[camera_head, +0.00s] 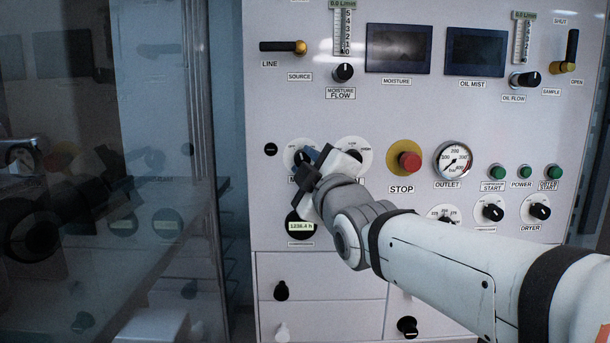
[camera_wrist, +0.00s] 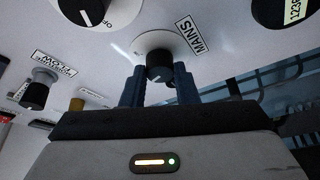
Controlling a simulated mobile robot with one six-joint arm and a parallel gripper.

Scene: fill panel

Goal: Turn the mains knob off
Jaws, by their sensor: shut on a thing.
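The mains knob (camera_wrist: 159,65) is a black knob with a white pointer mark on a round white dial, beside its MAINS label (camera_wrist: 190,35) in the wrist view. My gripper (camera_wrist: 159,85) is shut on this knob, with one dark finger on each side of it. In the head view my gripper (camera_head: 312,160) reaches the panel at the left dial (camera_head: 291,158) of a pair, and covers most of the knob and label there. The pointer's exact setting cannot be read.
A second dial knob (camera_wrist: 90,8) sits close by in the wrist view. The red stop button (camera_head: 409,163) on a yellow ring is right of my gripper. An hour counter (camera_head: 300,226) is just below. A glass door (camera_head: 150,100) stands left.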

